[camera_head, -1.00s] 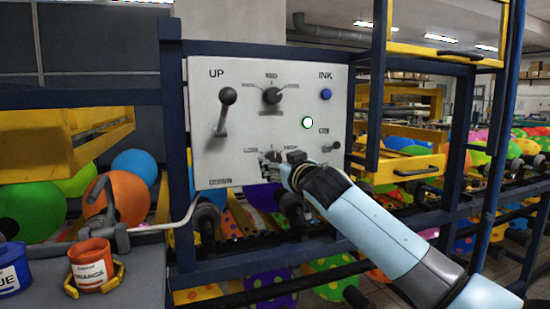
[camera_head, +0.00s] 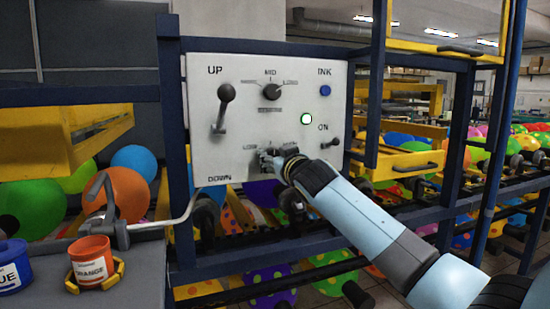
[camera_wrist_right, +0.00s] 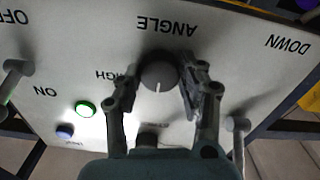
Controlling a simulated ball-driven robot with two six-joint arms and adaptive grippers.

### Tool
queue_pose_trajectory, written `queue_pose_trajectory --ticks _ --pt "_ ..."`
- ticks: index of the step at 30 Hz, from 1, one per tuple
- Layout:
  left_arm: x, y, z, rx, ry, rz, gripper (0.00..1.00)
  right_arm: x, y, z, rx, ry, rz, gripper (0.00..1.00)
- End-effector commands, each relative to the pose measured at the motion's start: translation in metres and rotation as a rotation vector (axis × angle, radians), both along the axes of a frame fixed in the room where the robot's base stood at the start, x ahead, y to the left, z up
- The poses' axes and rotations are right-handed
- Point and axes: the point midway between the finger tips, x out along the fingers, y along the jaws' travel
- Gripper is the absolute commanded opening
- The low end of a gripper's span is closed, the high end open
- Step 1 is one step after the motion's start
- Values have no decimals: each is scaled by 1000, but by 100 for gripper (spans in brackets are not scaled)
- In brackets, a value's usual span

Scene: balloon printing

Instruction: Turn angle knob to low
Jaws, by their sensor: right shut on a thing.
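The angle knob (camera_wrist_right: 158,70) is dark and round, on the white control panel (camera_head: 205,145) below the speed-type knob. In the right wrist view, which shows the panel upside down, its white mark points down the picture, away from the word ANGLE. HIGH is readable to the left of the knob there; LOW is readable in the head view. My right gripper (camera_head: 274,158) is shut on the angle knob, one finger on each side in the wrist view (camera_wrist_right: 158,88). In the head view the gripper hides most of the knob. My left gripper is not in view.
The panel also carries an up-down lever (camera_head: 222,108), an upper knob (camera_head: 271,92) near MID, a blue INK button (camera_head: 325,90), a lit green button (camera_head: 306,119) and an ON switch (camera_head: 332,143). Orange (camera_head: 91,260) and blue (camera_head: 12,268) ink cups stand at lower left.

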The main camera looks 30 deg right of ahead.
Motion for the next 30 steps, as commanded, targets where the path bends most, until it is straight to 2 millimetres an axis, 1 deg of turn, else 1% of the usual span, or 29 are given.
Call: queue_pose_trajectory --ticks 8,14,20,30 --pt "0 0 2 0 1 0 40 0 0 0 -21 6 0 7" --pt "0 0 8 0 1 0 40 0 0 1 -107 28 0 7" --pt "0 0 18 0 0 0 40 0 0 1 -260 64 0 7" --pt "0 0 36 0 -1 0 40 0 1 1 -574 140 1 7"
